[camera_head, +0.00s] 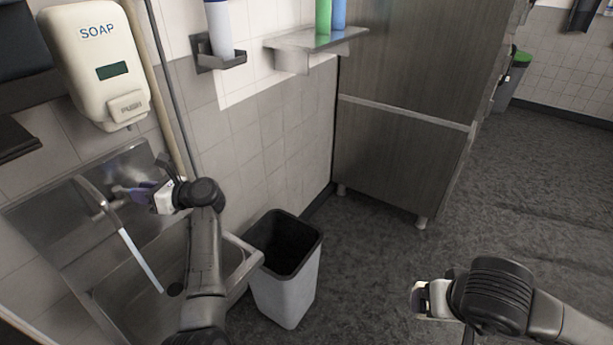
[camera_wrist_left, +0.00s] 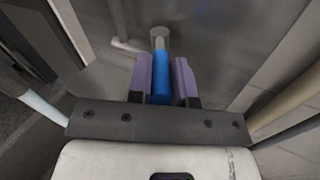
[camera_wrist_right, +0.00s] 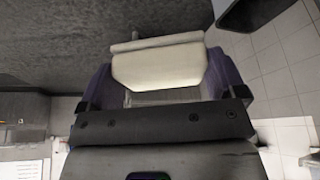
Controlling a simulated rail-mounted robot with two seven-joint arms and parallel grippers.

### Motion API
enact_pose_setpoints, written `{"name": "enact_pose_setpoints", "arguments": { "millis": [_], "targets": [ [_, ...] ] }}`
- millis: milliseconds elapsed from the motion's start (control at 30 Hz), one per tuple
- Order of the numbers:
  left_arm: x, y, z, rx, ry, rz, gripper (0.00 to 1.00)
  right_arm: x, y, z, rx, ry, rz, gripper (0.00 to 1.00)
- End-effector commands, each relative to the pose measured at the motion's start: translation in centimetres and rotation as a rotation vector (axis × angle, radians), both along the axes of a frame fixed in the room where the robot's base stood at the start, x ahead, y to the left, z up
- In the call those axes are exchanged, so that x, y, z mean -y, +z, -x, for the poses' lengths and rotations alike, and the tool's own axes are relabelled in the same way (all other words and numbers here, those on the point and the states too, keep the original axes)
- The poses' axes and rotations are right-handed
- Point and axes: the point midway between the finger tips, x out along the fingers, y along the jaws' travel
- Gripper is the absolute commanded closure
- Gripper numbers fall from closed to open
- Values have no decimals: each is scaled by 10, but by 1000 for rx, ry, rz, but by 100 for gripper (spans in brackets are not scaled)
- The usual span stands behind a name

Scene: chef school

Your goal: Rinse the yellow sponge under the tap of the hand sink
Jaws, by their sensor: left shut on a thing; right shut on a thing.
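The hand sink (camera_head: 237,270) is a steel basin on the tiled wall at the left, with a curved tap (camera_head: 92,192). A pale straight stream of water (camera_head: 140,262) runs down from the spout into the basin. My left gripper (camera_head: 130,193) is at the wall behind the spout. In the left wrist view its purple fingers (camera_wrist_left: 160,85) are shut on a blue tap handle (camera_wrist_left: 161,78). My right gripper (camera_head: 418,299) is far to the right of the sink, above the floor. In the right wrist view it is shut on the pale yellow sponge (camera_wrist_right: 158,68).
A grey waste bin (camera_head: 286,295) stands right of the sink, below the straight path between it and my right gripper. A soap dispenser (camera_head: 97,60) and a small shelf (camera_head: 315,45) with bottles hang above. A steel cabinet (camera_head: 400,150) stands behind. Floor on the right is clear.

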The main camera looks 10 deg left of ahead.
Motion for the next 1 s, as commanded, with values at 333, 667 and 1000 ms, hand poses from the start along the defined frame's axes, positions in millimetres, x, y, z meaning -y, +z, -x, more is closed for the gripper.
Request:
{"name": "enact_pose_setpoints", "arguments": {
  "millis": [333, 667, 1000],
  "targets": [
    [-1, -2, -1, -3, 9, 5, 100, 0, -3, 0, 0, 0, 0, 33],
    [-1, -1, -1, -1, 9, 3, 55, 0, -3, 0, 0, 0, 0, 33],
    [6, 0, -2, -1, 8, 4, 55, 0, -2, 0, 0, 0, 0, 33]
  ]
}}
